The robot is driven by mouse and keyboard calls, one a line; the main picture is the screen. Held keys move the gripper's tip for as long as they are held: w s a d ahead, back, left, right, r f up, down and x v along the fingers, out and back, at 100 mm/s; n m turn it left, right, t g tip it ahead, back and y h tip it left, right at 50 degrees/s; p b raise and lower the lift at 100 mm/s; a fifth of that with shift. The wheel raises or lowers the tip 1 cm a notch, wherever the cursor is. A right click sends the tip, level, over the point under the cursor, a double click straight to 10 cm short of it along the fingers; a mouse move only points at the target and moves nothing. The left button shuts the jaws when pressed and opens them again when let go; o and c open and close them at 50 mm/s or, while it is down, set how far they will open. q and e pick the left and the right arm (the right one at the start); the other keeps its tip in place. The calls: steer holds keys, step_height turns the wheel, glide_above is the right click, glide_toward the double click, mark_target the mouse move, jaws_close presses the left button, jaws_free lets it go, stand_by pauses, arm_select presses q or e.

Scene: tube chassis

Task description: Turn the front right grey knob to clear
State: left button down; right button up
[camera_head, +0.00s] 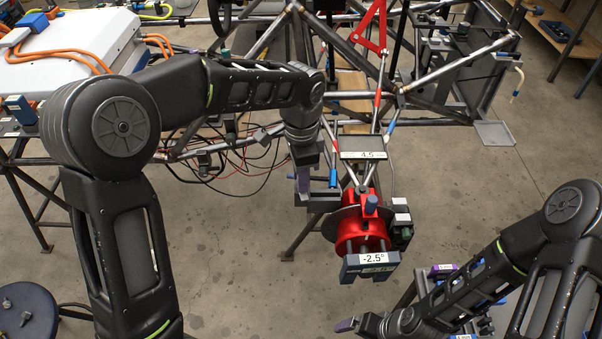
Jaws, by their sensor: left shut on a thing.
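My left gripper (318,187) reaches down beside the left of the red hub (362,232) on the chassis. Its fingers are shut on a small grey part, and a dark grey block (319,202) shows at its tips. The fingers largely hide the held part, so I cannot tell for sure that it is the front right grey knob.
The tube chassis (450,66) fills the back, with a red triangle (371,28) and a plate labelled 4.5 (362,155) above the hub. Loose cables (245,165) hang left of my left gripper. A stool (28,308) stands lower left. Bare floor lies right of the hub.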

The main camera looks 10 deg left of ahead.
arm_select(q)
steer(key=shift+m, duration=1.3)
steer(key=c, duration=1.3)
jaws_free()
steer(key=shift+o, duration=0.2)
steer(key=shift+r, duration=0.1)
step_height(320, 180, up, 8)
steer(key=shift+f, duration=0.2)
